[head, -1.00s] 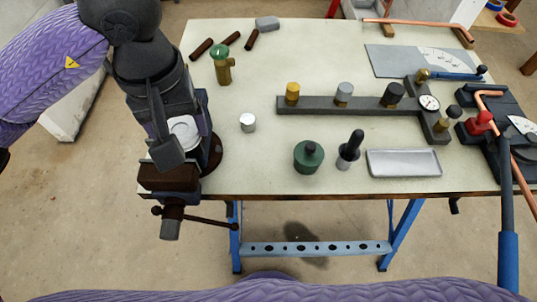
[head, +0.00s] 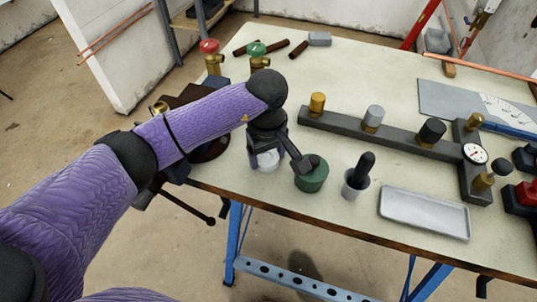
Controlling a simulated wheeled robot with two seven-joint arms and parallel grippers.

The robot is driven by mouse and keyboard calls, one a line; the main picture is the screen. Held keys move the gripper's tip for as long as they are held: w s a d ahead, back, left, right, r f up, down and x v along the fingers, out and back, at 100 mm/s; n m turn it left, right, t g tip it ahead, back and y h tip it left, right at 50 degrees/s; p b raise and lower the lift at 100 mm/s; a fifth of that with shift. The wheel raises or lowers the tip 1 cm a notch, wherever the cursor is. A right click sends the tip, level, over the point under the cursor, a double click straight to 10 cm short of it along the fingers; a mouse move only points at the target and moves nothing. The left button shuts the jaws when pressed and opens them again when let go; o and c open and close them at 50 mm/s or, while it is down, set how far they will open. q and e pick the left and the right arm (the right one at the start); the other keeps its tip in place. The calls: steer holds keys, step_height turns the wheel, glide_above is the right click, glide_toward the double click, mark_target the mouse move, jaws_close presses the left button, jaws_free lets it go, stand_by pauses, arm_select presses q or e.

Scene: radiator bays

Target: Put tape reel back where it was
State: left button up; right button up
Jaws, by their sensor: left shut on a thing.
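My left gripper (head: 267,150) is over the workbench's front left part, just left of a green lidded jar (head: 311,175). It is shut on a white round thing, the tape reel by its look (head: 267,161). The fingers and wrist cover part of the reel. I cannot tell whether the reel touches the bench top or hangs just above it. My right gripper is out of view.
A dark brush in a cup (head: 357,177) and a grey tray (head: 425,212) stand to the right. A dark manifold bar (head: 385,136) with knobs and a gauge (head: 474,153) lies behind. A vise (head: 182,165) is at the left corner. Brass valves (head: 258,58) stand behind.

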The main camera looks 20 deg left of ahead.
mark_target(267, 158)
arm_select(q)
steer(key=shift+f, duration=0.1)
steer(key=o, duration=0.8)
steer(key=shift+r, duration=0.35)
step_height(267, 158, up, 12)
steer(key=p, duration=0.2)
steer(key=shift+p, duration=0.35)
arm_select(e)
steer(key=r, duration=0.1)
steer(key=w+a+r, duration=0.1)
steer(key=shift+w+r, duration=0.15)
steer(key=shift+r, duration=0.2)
arm_select(q)
steer(key=shift+f, duration=0.1)
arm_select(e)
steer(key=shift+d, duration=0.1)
